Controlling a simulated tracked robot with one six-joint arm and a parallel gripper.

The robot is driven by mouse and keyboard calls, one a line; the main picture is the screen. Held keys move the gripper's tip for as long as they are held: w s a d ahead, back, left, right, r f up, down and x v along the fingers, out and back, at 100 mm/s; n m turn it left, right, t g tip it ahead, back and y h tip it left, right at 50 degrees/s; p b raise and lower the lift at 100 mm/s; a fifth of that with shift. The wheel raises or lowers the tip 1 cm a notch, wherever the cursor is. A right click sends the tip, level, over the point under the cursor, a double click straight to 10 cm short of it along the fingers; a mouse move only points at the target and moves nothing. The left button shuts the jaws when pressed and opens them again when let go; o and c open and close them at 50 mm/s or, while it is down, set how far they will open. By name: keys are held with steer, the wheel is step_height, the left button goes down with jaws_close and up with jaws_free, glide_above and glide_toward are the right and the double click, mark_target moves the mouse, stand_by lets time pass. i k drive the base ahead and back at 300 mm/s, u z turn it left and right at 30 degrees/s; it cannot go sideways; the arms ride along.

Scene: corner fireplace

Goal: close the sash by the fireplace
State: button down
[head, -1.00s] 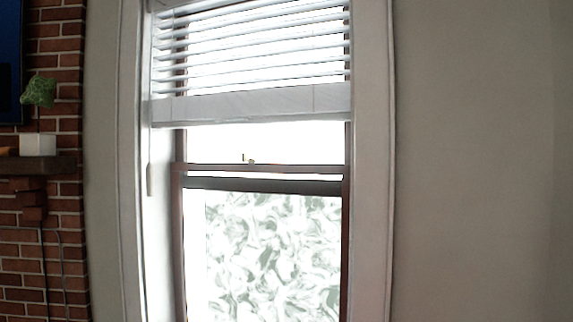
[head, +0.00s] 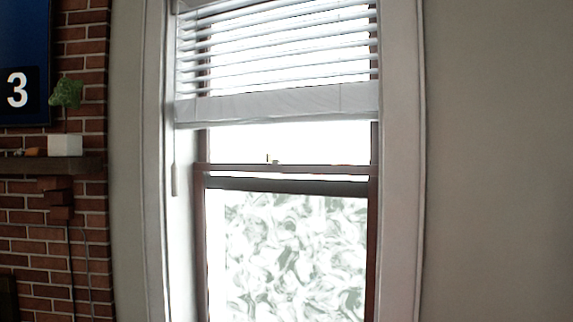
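The window sash (head: 290,186) has a dark reddish-brown frame and stands to the right of the brick fireplace wall. Its top rail crosses the middle of the head view, with a small latch (head: 273,161) on the rail above. The lower pane (head: 295,255) shows a swirled grey-and-white pattern. The sash's bottom edge and the sill are below the picture, so I cannot tell how far it is open. My gripper is not in view.
A white slatted blind (head: 275,105) covers the upper window, with a wand (head: 174,165) hanging at its left. A mantel shelf (head: 50,165) on the brick wall (head: 85,215) holds a white pot (head: 65,145) with a green plant. Bare wall (head: 500,160) lies at right.

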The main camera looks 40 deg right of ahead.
mark_target(199, 170)
steer(key=u, duration=0.05)
steer(key=i, duration=1)
steer(key=z, duration=0.05)
